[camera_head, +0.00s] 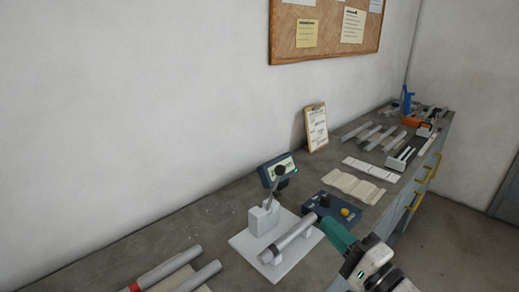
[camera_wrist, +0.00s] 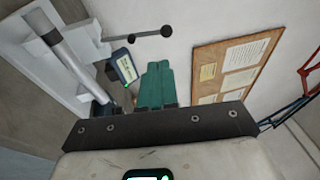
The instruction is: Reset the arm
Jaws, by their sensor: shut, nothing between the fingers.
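My gripper (camera_head: 326,223) shows in the head view at the lower middle right, with green fingers beside the upper end of a grey tube (camera_head: 291,238). In the wrist view the green fingers of my gripper (camera_wrist: 158,66) are together, with nothing between them. The tube lies tilted on the white jig (camera_head: 239,243) on the bench. The wrist view shows the tube (camera_wrist: 72,55) and the white jig at the upper left, apart from the fingers. I cannot tell the exact gap between gripper and tube in the head view.
A display (camera_head: 277,169) stands over the jig. A blue box (camera_head: 333,206) with a yellow knob sits just behind my gripper. Loose tubes (camera_head: 168,268) lie at front left.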

